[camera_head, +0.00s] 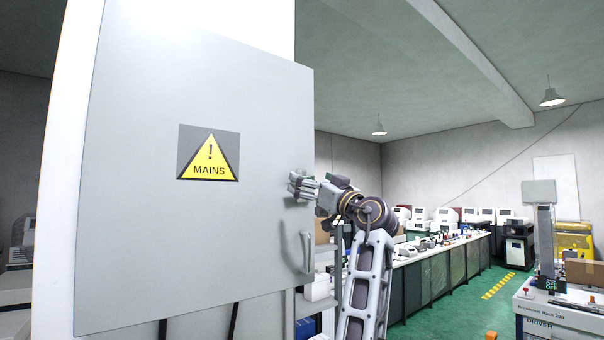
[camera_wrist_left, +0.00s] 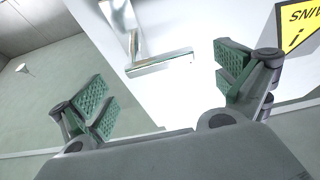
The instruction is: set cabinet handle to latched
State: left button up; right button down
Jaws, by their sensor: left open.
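The grey cabinet door (camera_head: 140,230) fills the left of the head view. A slim pale handle (camera_head: 308,252) hangs roughly upright near its right edge. My left gripper (camera_head: 298,186) is at the door's right edge, above the handle. In the left wrist view my left gripper (camera_wrist_left: 165,88) is open, its green-padded fingers wide apart and empty. The shiny metal handle (camera_wrist_left: 160,63) appears there as an L shape, ahead of and between the fingers, apart from both. Whether it is latched cannot be told. My right gripper is not in view.
A yellow MAINS warning sign (camera_head: 209,160) is on the door; it appears rotated in the wrist view (camera_wrist_left: 298,25). Behind, a long bench (camera_head: 440,255) carries several machines. A labelled machine (camera_head: 555,312) stands at the right. Green floor (camera_head: 455,315) lies open between them.

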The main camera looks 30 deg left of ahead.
pick_arm(q)
jog(key=shift+p+x, duration=0.7)
jog(key=shift+x, duration=1.5)
jog(key=c, duration=1.5)
